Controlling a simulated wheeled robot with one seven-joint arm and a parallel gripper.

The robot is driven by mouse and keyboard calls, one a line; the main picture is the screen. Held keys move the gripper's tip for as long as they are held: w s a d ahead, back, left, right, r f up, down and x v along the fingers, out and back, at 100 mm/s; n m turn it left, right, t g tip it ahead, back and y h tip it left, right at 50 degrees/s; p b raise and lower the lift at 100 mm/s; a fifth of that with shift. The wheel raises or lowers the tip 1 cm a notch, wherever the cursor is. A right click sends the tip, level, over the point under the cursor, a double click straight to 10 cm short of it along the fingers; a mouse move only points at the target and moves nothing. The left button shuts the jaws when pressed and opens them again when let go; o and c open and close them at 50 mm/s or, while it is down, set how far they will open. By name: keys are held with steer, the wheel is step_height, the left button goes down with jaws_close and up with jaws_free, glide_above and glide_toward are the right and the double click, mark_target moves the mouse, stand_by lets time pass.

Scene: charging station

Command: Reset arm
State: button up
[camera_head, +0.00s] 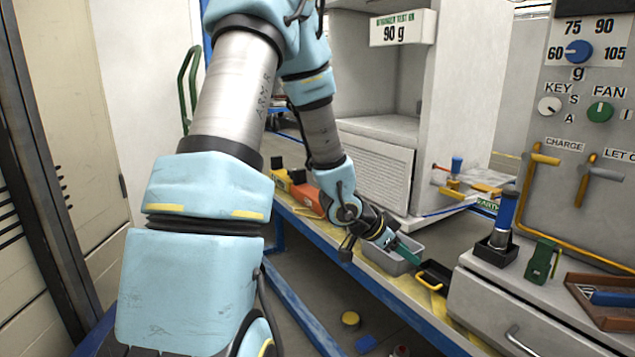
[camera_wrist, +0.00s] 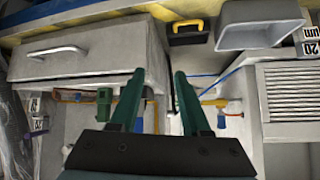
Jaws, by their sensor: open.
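My arm reaches forward across the head view, its blue and silver links filling the left and middle. My gripper (camera_head: 408,254) is at its far end, over the workbench by a grey bin. In the wrist view my gripper (camera_wrist: 158,95) shows two green fingers standing apart, with nothing between them. The wrist view is turned, with the bench edge at its top.
A grey bin (camera_head: 392,262) and a black tray with a yellow handle (camera_head: 432,276) lie close to my gripper. A drawer cabinet (camera_head: 490,308) and control panel (camera_head: 600,130) stand right. A white cabinet (camera_head: 455,110) stands behind. Small items lie on the floor.

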steer(key=s+a+r+n+y, duration=0.15)
steer(key=a+n+y, duration=0.3)
steer(key=a, duration=0.65)
steer(key=s+a+r+n+y, duration=0.15)
steer(key=a+n+y, duration=0.3)
steer(key=a, duration=0.65)
steer(key=s+a+r+n+g, duration=0.2)
steer(key=s+a+n, duration=0.3)
steer(key=s, duration=0.2)
step_height(320, 180, up, 13)
steer(key=p, duration=1.3)
steer(key=shift+s+d, duration=0.15)
steer(key=shift+d, duration=0.15)
